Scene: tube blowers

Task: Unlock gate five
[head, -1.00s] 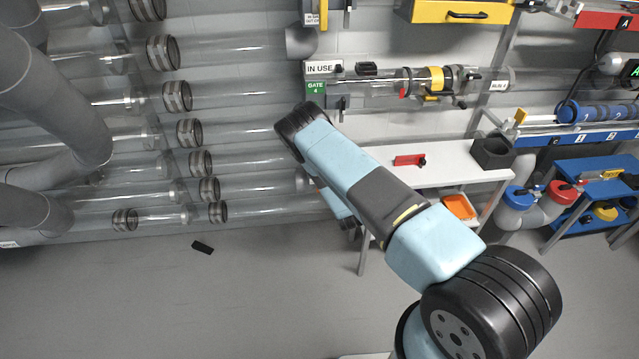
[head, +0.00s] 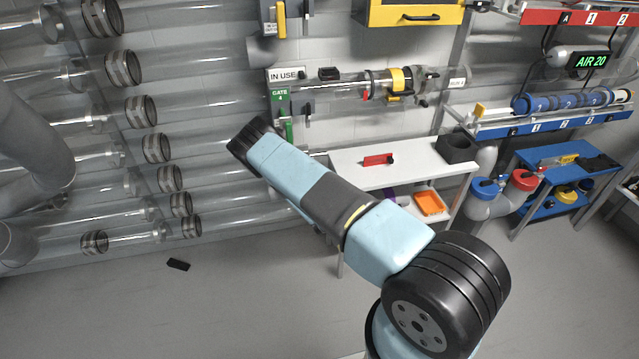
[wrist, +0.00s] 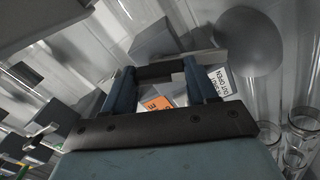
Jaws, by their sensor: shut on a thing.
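My gripper (wrist: 160,70) shows in the wrist view, its two blue-grey fingers apart with a dark bar-like piece between their tips. It is shut on that piece, but I cannot tell what it is. An orange tag (wrist: 158,103) and a white label (wrist: 221,82) with upside-down text lie by the fingers. In the head view my arm hides the gripper and what it holds. A green gate sign (head: 280,104) hangs on the wall under an "IN USE" plate (head: 287,76), above my arm. A small green piece (head: 289,131) shows below it. I cannot make out a gate five sign.
Clear tubes with dark collars (head: 140,111) fill the left wall. A white bench (head: 405,165) behind my arm carries a red piece (head: 378,160) and a dark box (head: 458,148). A black block (head: 178,264) lies on the open floor. A blue cart (head: 560,195) stands right.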

